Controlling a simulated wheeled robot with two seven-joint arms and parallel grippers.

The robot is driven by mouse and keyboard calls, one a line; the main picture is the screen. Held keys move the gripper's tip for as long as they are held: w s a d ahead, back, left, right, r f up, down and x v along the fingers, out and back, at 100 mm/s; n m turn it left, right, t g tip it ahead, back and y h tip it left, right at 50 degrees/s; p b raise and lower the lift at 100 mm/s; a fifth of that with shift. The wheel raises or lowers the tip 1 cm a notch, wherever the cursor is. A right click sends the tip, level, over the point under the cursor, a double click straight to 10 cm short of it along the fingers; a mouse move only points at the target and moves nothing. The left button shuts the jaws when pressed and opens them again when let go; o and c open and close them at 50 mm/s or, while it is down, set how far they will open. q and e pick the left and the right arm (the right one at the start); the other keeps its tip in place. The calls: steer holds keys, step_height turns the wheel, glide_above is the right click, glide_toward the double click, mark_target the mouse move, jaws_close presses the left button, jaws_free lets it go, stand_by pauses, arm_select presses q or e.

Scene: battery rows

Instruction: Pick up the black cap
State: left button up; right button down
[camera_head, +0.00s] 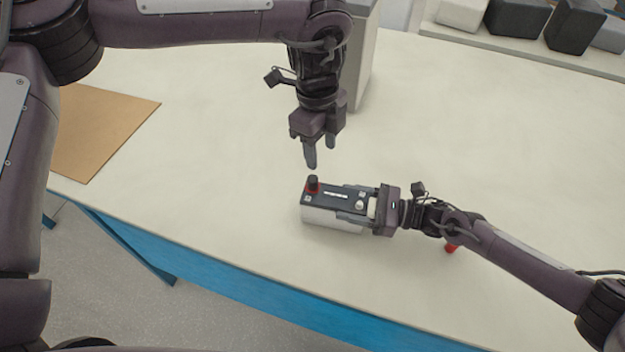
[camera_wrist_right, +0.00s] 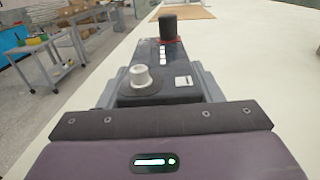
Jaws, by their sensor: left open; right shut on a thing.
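The black cap (camera_head: 313,182) stands upright on a red ring at the left end of the battery's dark top. It also shows in the right wrist view (camera_wrist_right: 168,27) at the battery's far end. The battery (camera_head: 333,216) has a white body and lies on the table. My right gripper (camera_head: 352,206) is shut on the battery from its right end, with one finger along each long side. A bare light terminal (camera_wrist_right: 140,78) stands at the near end. My left gripper (camera_head: 320,155) is open and empty, pointing down, just above and behind the black cap, apart from it.
The pale table (camera_head: 220,160) is mostly clear. A brown board (camera_head: 105,130) lies at its left. A small red thing (camera_head: 451,247) is partly hidden under my right arm. A grey upright box (camera_head: 361,60) stands behind my left gripper. Grey and black blocks (camera_head: 518,18) sit at the back right.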

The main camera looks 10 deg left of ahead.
arm_select(q)
steer(key=w+a+r, duration=0.1)
steer(key=a, duration=0.1)
glide_above(312, 178)
steer(key=shift+y, duration=0.4)
step_height(312, 178, down, 6)
steer(key=shift+w+r, duration=0.1)
steer(key=shift+w, duration=0.05)
steer(key=shift+f, duration=2.85)
steer(key=c, duration=1)
